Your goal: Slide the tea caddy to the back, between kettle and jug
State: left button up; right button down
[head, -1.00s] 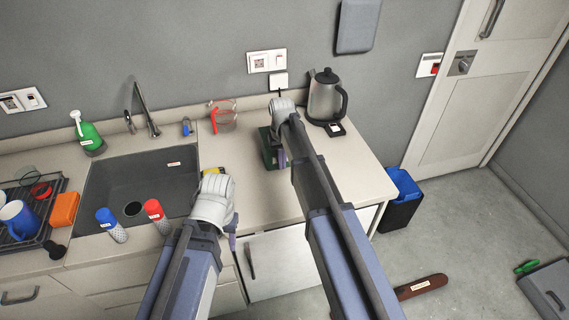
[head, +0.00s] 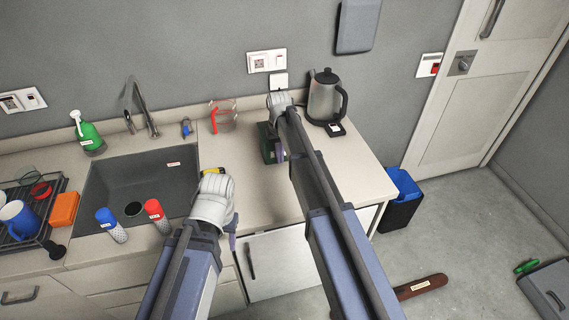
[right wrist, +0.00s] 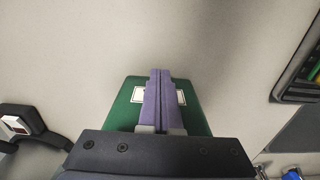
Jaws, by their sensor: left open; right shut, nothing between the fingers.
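The tea caddy (head: 268,142), a dark green box with a white label, stands on the counter, partly hidden by my right arm. The steel and black kettle (head: 323,98) stands behind it to the right. The clear jug (head: 226,114) with a red handle stands behind it to the left. My right gripper (head: 281,154) is shut and empty at the caddy. In the right wrist view its purple fingers (right wrist: 159,98) lie together over the caddy's green surface (right wrist: 122,112); contact is hard to tell. My left gripper (head: 233,242) is open near the counter's front edge, its fingers mostly hidden.
A socket plate (head: 267,61) is on the wall above the gap. A yellow item (head: 212,170) is partly hidden behind my left arm. The counter (head: 350,175) is clear at right.

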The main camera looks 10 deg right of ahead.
jog(key=shift+w, duration=0.8)
jog(key=shift+w, duration=0.2)
jog(key=shift+w+a, duration=0.1)
jog(key=shift+w, duration=1.7)
jog(key=shift+w, duration=0.15)
jog(key=shift+w+a, duration=0.1)
jog(key=shift+w, duration=1.55)
jog(key=shift+s, duration=1.65)
notch_tip(320, 180, up, 10)
jog(key=p, duration=1)
jog(key=shift+r, duration=0.1)
